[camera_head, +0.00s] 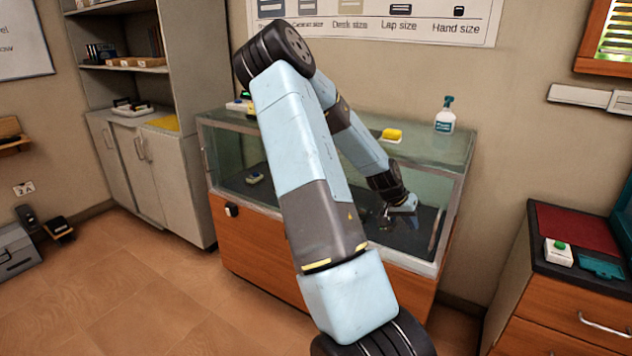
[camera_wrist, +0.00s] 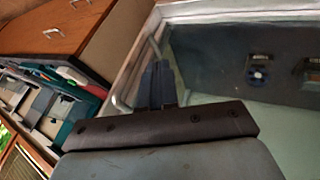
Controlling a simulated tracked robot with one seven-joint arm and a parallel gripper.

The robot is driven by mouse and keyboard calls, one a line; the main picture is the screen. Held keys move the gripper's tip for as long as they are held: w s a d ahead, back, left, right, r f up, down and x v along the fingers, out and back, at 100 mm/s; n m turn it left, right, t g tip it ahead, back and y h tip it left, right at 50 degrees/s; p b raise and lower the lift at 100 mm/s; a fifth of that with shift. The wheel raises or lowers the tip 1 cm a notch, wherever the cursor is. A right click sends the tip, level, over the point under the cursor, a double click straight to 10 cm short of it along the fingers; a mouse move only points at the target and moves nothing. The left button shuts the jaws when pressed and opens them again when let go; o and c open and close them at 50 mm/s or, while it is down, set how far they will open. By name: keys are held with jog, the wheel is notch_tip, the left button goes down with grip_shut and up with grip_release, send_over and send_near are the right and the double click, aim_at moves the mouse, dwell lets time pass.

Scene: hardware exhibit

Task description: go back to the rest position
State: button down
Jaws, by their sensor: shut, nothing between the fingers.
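My arm reaches from the bottom of the head view up and over toward the glass display case (camera_head: 325,268). My gripper (camera_head: 387,218) is at the case's right part, pointing down. It is small and dark there; I cannot tell how far it is inside the case. In the wrist view the fingers of my gripper (camera_wrist: 158,85) are together and hold nothing. The wrist view also shows the case's pale rim (camera_wrist: 215,13) and its dark interior.
A small device with a blue disc (camera_wrist: 259,76) lies in the case. A drawer cabinet (camera_head: 560,290) stands right, shelves (camera_head: 125,68) left. The floor (camera_head: 150,290) at front left is clear.

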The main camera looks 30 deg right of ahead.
jog(key=w+a+r+n+t+y, duration=0.35)
jog(key=a+r, duration=0.45)
jog(key=a, duration=0.6)
jog(key=w+a+r+n+t+y, duration=0.2)
jog(key=w+a+r+n, duration=0.15)
jog(key=a+r, duration=0.7)
jog(key=s+a+r+n+t, duration=0.1)
jog(key=s+a+r+n, duration=0.1)
jog(key=s+a+r, duration=0.2)
jog(key=s+a+r+n+t, duration=0.1)
jog(key=s+a+r, duration=0.3)
jog(key=a, duration=0.7)
jog(key=s+a+r+n+t, duration=0.1)
jog(key=s+a+r+n, duration=0.3)
jog(key=s+a, duration=0.3)
jog(key=shift+a+r+y, duration=0.15)
jog(key=shift+y, duration=0.2)
jog(key=c, duration=1.8)
grip_release()
